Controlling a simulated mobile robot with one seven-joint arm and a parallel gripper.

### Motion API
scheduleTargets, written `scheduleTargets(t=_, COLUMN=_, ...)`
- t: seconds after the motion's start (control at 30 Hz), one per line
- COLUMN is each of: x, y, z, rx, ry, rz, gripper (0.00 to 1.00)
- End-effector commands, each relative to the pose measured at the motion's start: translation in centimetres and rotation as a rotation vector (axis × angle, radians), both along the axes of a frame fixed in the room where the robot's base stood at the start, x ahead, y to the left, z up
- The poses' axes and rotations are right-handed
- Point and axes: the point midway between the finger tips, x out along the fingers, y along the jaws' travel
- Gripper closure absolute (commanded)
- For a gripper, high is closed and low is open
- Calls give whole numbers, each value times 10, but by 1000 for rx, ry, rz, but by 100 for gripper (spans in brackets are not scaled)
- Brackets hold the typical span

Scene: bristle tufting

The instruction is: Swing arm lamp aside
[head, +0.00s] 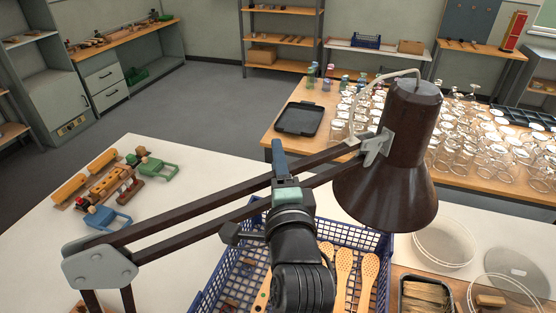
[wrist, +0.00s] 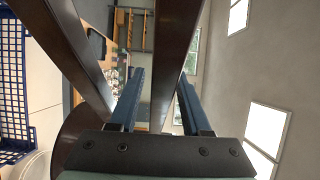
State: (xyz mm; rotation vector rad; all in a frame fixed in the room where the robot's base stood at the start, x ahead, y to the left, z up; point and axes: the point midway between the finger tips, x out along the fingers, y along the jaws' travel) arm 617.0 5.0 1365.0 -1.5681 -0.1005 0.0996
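The desk lamp has a dark brown conical shade (head: 398,165) at right of centre in the head view. Two parallel dark bars (head: 200,211) run from the shade to a grey joint plate (head: 98,267) at lower left. My gripper (head: 279,150) is at the bars, left of the shade, with its blue fingers crossing them in the picture. In the wrist view my gripper (wrist: 160,75) has its two fingers apart. One lamp bar (wrist: 170,65) runs between them, close to the right finger; the other bar (wrist: 62,45) lies outside, to the left. Contact is not clear.
A blue basket (head: 376,286) with wooden utensils stands under the lamp. Many glasses (head: 470,140) crowd the table behind the shade.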

Motion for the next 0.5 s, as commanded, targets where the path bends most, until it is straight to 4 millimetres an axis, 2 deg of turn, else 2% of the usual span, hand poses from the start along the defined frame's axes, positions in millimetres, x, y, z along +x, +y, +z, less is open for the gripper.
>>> scheduleTargets(t=0.03, x=0, y=0, z=0, rx=0, ry=0, rz=0, gripper=63)
scheduleTargets(t=0.23, x=0, y=0, z=0, rx=0, ry=0, rz=0, gripper=99)
scheduleTargets(t=0.5, x=0, y=0, z=0, rx=0, ry=1, rz=0, gripper=100)
